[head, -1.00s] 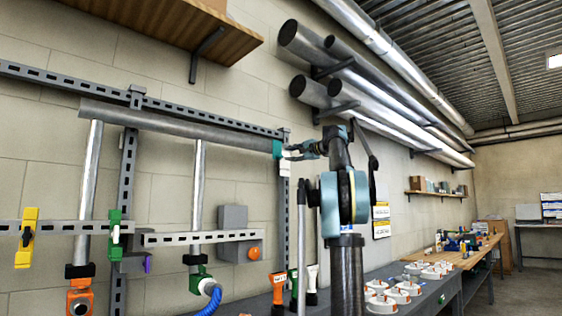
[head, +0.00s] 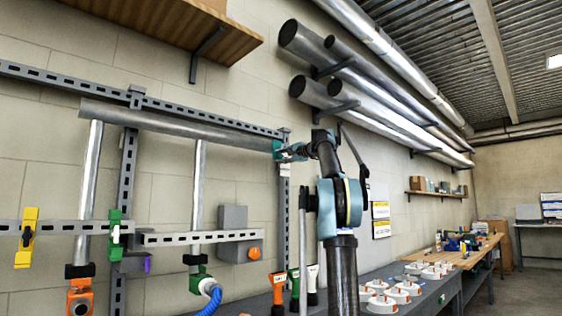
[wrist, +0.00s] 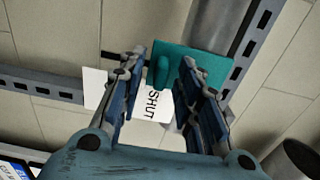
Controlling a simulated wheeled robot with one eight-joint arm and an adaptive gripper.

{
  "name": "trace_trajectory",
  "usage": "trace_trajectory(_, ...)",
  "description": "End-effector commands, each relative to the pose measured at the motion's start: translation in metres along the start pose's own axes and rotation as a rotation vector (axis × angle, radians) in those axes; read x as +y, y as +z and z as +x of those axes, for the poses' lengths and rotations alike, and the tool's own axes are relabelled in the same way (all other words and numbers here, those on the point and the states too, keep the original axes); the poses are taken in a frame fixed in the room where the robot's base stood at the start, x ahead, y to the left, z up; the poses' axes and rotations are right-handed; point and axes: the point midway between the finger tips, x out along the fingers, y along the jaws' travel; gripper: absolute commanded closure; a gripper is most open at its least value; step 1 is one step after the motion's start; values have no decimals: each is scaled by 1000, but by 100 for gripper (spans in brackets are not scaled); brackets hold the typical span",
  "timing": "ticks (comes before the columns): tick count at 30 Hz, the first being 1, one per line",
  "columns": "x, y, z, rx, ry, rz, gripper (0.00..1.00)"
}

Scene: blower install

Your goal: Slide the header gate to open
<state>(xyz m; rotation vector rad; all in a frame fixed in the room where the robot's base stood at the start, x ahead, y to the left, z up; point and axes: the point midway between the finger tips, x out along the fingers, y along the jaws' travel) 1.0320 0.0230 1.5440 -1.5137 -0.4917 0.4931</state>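The header gate is a teal block (wrist: 208,72) at the right end of the grey header pipe (head: 180,124). It also shows small in the head view (head: 277,148). A teal tab (wrist: 161,72) stands out from its left side in the wrist view. A white plate (wrist: 157,106) reading "SHUT" lies behind the fingers. My gripper (wrist: 162,78) is open, with one finger on each side of the tab and gaps visible between. In the head view my gripper (head: 291,152) is right at the gate and hides part of it.
A slotted grey upright (head: 284,210) and rail run by the gate. Large metal pipes (head: 370,105) sit on wall brackets at upper right. A yellow gate (head: 27,238) and a green gate (head: 115,235) are on the lower left rail. A bench (head: 450,290) holds white-and-orange parts.

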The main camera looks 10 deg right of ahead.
Motion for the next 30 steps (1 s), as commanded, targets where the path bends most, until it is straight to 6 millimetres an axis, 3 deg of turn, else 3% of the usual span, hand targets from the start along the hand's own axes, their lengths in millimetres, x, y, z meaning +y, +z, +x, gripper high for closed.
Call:
trace_trajectory(1, 0, 0, 0, 0, 0, 0, 68)
trace_trajectory(5, 0, 0, 0, 0, 0, 0, 98)
trace_trajectory(6, 0, 0, 0, 0, 0, 0, 100)
trace_trajectory(30, 18, -1, 0, 1, 0, 0, 100)
